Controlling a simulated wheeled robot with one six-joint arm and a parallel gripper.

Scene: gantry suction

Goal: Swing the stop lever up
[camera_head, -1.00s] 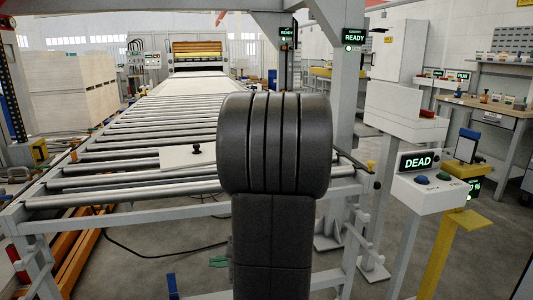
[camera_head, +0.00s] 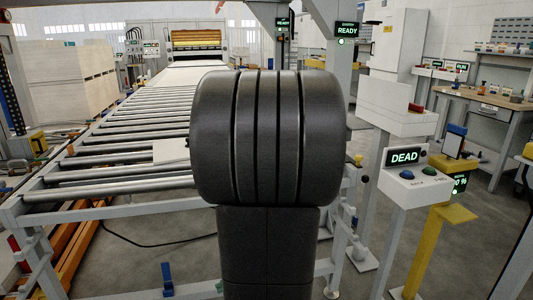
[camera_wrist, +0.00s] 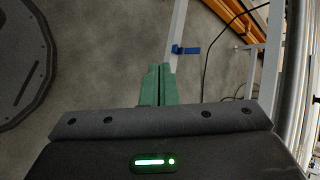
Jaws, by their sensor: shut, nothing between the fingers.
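A black knob (camera_head: 365,180) sits at the near right corner of the roller conveyor (camera_head: 110,193). It may be the end of the stop lever, but I cannot tell; my arm hides much of that corner in the head view. My gripper shows in the wrist view (camera_wrist: 154,72), its green fingers shut together and empty. It points over the grey floor beside a white rail. A blue piece (camera_wrist: 186,50) sits on that rail, ahead and slightly right of the fingertips, apart from them. A blue piece also shows low in the head view (camera_head: 167,277).
A pale panel (camera_head: 170,151) lies on the rollers. A black cable (camera_wrist: 206,62) runs along the floor.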

